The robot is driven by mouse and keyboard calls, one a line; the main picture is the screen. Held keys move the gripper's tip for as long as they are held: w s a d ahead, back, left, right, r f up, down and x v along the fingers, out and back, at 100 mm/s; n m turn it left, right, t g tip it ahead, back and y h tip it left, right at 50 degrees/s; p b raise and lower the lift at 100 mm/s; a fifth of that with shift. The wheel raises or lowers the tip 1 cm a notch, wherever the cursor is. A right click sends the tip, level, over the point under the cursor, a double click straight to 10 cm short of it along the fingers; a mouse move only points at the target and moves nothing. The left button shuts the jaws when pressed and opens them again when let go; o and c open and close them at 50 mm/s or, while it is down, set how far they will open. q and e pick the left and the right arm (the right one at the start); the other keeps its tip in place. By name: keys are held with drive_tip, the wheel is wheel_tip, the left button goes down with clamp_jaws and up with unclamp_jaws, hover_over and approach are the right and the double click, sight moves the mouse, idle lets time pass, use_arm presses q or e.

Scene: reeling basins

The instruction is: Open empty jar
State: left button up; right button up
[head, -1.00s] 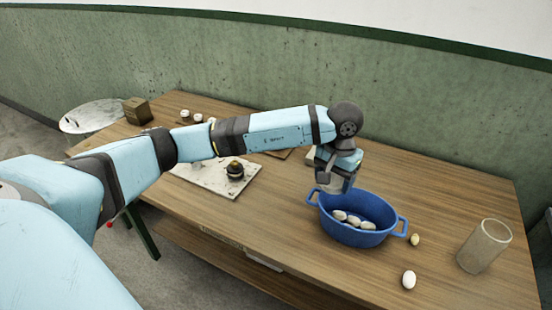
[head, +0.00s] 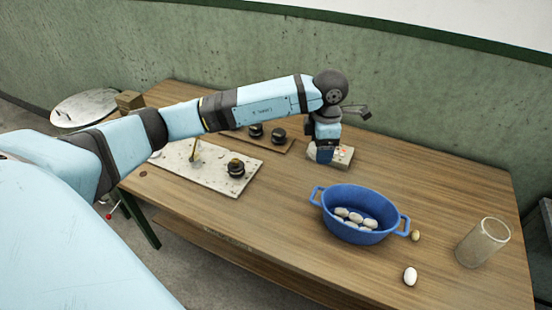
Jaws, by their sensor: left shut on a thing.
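A clear glass jar (head: 484,243) stands upright at the right end of the table. It looks empty and its top looks open, with no lid visible on it. My left gripper (head: 325,157) points down at the back of the table, beside a small pale box (head: 343,156) with red marks. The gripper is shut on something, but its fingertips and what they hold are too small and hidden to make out. I cannot tell whether it touches the box. My right gripper is not in view.
A blue two-handled basin (head: 360,232) holds several pale cocoons. Loose cocoons (head: 410,276) lie to its right. Dark round pieces (head: 236,168) sit on a pale board (head: 215,180) and a brown board (head: 285,147). A grey bar (head: 356,111) shows behind my wrist. The table's front middle is clear.

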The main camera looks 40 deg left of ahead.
use_arm(q)
drive_tip(key=n, duration=0.3)
drive_tip(key=a+r+n, duration=0.1)
drive_tip(key=n, duration=0.1)
drive_tip(key=shift+r+n+p, duration=0.1)
drive_tip(key=shift+n+p, duration=0.2)
drive_tip(key=shift+p, duration=0.1)
drive_tip(key=n, duration=0.2)
drive_tip(key=shift+a+r+n, duration=0.15)
drive_tip(key=shift+r+n, duration=0.05)
drive_tip(key=shift+n, duration=0.2)
drive_tip(key=n, duration=0.1)
drive_tip(key=n+p, duration=0.1)
drive_tip(key=n, duration=0.1)
drive_tip(key=r+n, duration=0.1)
drive_tip(key=n, duration=0.1)
drive_tip(key=shift+a, duration=0.4)
drive_tip(key=n, duration=0.1)
drive_tip(key=n+p, duration=0.1)
drive_tip(key=n, duration=0.1)
drive_tip(key=shift+a+r, duration=0.15)
drive_tip(key=shift+a, duration=0.1)
drive_tip(key=n, duration=0.5)
drive_tip(key=n+p, duration=0.3)
drive_tip(key=n, duration=0.2)
hover_over(303, 187)
wheel_tip(303, 187, down, 14)
drive_tip(key=shift+r, duration=0.2)
wheel_tip(303, 187, down, 4)
drive_tip(key=shift+f, duration=0.6)
